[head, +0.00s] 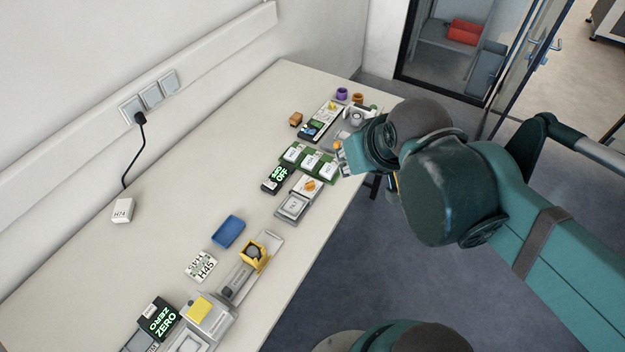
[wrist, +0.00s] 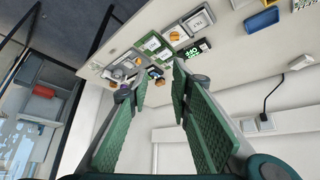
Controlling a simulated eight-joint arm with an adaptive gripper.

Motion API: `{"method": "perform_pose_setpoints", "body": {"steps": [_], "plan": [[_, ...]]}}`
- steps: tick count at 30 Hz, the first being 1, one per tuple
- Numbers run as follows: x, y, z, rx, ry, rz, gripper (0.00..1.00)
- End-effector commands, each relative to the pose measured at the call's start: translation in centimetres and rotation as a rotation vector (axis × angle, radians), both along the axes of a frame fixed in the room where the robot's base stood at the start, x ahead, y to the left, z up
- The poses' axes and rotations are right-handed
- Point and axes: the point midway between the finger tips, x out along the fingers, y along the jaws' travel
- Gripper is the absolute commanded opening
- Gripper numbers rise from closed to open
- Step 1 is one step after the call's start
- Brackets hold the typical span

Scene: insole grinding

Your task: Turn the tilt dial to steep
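An orange knob on a white plate (head: 311,185) stands by a black display with green text (head: 276,179); an orange knob also shows in the wrist view (wrist: 174,36). A dark round knob in a yellow frame (head: 253,254) sits on a long grey plate nearer the front. My gripper (head: 341,155) is over the table's right edge, beside the green tray, partly hidden by my arm. In the wrist view my gripper (wrist: 160,72) has its green-padded fingers apart, with nothing held between them.
A green tray (head: 284,159) holds white labelled blocks. A grey square device (head: 293,207), a blue block (head: 228,231) and a ZERO display (head: 158,319) stand along the table. Small devices and rings crowd the far end. The table's left side is mostly clear, apart from a white box (head: 122,211).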

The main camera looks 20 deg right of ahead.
Motion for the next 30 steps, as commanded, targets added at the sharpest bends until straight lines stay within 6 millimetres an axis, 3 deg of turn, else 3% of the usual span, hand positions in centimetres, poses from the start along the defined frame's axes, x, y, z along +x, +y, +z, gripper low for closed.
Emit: {"method": "perform_pose_setpoints", "body": {"steps": [14,30], "plan": [[4.1,0.6,-1.2,-0.157,0.105,0.269,0.22],[9.1,1.3,-4.4,-0.314,0.223,0.619,0.22]]}}
